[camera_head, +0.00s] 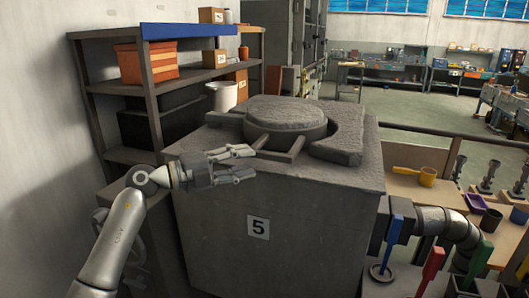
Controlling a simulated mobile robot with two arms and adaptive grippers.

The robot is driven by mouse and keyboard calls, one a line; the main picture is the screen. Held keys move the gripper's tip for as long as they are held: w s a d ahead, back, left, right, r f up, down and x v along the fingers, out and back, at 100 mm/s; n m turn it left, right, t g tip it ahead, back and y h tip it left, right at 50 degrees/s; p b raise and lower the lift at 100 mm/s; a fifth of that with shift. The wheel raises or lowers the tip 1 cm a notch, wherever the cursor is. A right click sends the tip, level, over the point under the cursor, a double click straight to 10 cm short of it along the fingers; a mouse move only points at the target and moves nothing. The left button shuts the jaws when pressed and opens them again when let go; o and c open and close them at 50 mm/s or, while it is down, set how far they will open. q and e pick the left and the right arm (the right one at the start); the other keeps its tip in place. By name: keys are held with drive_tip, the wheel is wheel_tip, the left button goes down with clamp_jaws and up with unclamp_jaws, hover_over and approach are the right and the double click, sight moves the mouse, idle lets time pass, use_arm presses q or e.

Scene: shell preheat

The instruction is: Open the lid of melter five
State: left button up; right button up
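Melter five (310,225) is a large grey block with a "5" label on its front, in the middle of the head view. Its round, rough grey lid (287,112) lies flat over the round opening on top. Two short bars (278,148) stick out from the lid's front side toward me. My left gripper (252,163) is at the melter's front top edge, left of and a little below the bars. Its fingers are apart, with nothing between them, and point right. I cannot tell whether it touches the melter. My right gripper is not in view.
A shelf with an orange crate (146,63) and boxes stands at the left, with a white bucket (222,96) behind the melter. At the right are a metal elbow pipe (450,226), colored handles and a bench with a yellow ladle (427,176). Open floor (400,112) lies behind.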

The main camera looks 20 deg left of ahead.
sight(265, 157)
use_arm(q)
drive_tip(key=x, duration=0.2)
drive_tip(key=p+x, duration=0.1)
drive_tip(key=x, duration=0.1)
drive_tip(key=shift+w+d+r, duration=0.2)
drive_tip(key=shift+d, duration=0.15)
drive_tip(key=shift+w+d+f+p, duration=0.15)
drive_tip(key=shift+w+d+p, duration=0.15)
drive_tip(key=shift+w+d, duration=0.25)
drive_tip(key=shift+c, duration=0.4)
clamp_jaws()
